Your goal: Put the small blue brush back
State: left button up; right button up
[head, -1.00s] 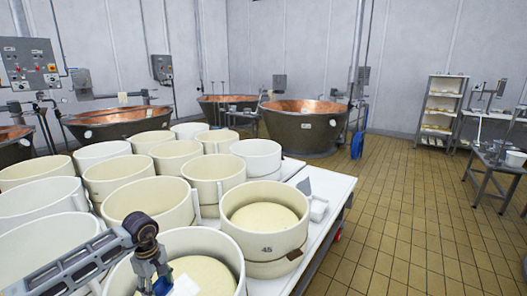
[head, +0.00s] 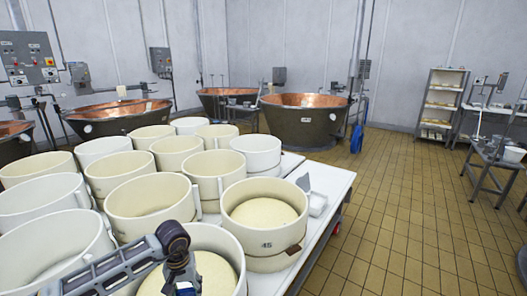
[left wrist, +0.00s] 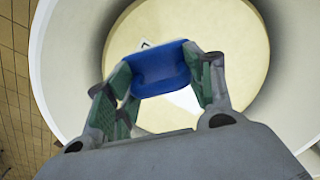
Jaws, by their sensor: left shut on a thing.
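The small blue brush (left wrist: 160,66) shows in the left wrist view as a blue piece between the fingers of my left gripper (left wrist: 162,80). The gripper is shut on it. A pale, pointed shape (left wrist: 184,98) shows just below the blue piece; I cannot tell whether it is part of the brush. In the head view my left gripper (head: 184,284) hangs over the nearest cream mould (head: 222,240), which holds a pale cheese (head: 215,272). Only a trace of blue shows there, at the bottom edge. My right gripper is not in view.
Several cream moulds crowd the white table (head: 335,182). One marked 45 (head: 265,246) holds cheese. A white scoop-like thing (head: 317,203) lies on the table's right part. Copper vats (head: 303,125) stand behind. A shelf (head: 441,103) and small table (head: 500,155) are right; the tiled floor (head: 400,230) between is clear.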

pick_arm(q)
jog(key=shift+s+d+r+m, duration=0.15)
jog(key=shift+s+d+m, duration=0.1)
jog(key=shift+d+m, duration=0.45)
jog(key=shift+s+d+m, duration=0.15)
jog(key=shift+d+m, duration=0.05)
jog(key=shift+m, duration=0.2)
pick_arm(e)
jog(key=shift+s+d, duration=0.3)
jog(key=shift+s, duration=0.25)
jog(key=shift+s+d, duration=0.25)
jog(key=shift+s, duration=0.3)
pick_arm(q)
jog(key=shift+r+p, duration=0.1)
jog(key=shift+p, duration=0.2)
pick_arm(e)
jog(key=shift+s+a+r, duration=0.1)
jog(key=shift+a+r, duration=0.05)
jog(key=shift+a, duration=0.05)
